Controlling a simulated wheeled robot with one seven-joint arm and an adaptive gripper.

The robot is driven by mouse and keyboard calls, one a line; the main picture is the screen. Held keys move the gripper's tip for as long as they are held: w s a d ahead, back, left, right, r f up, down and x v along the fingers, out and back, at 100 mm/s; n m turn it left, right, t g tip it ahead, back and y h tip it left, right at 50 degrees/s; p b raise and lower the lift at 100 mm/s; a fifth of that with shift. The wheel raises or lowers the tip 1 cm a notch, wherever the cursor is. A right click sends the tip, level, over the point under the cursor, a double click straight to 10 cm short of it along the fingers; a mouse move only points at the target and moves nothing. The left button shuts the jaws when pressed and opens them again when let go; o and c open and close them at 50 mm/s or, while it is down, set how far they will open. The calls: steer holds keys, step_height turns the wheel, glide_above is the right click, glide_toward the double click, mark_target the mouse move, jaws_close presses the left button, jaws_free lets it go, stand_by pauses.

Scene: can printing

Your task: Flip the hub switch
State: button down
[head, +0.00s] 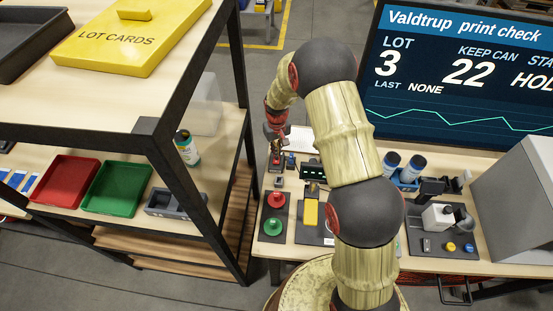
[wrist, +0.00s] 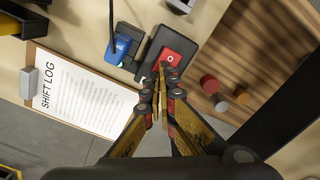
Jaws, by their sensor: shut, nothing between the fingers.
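The hub (wrist: 150,58) is a dark block on the table in the wrist view, with a red rocker switch (wrist: 173,58) marked with a white O. A blue plug with a black cord (wrist: 121,46) sits at its left end. My gripper (wrist: 163,70) is shut and empty, its fingertips at the lower left edge of the red switch. I cannot tell whether they touch it. In the head view my gripper (head: 275,152) points down over the hub at the table's back left, and the hub is mostly hidden there.
A shift log clipboard (wrist: 80,95) lies left of the hub. Several small cylinders, one red (wrist: 209,84), stand to its right. In the head view a shelf rack (head: 165,150) stands close on the left, a red button (head: 276,199) sits nearer, and a large screen (head: 465,75) is behind.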

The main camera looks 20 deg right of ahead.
steer(key=shift+r+p, duration=1.6)
steer(key=shift+r, duration=1.85)
steer(key=shift+f, duration=0.1)
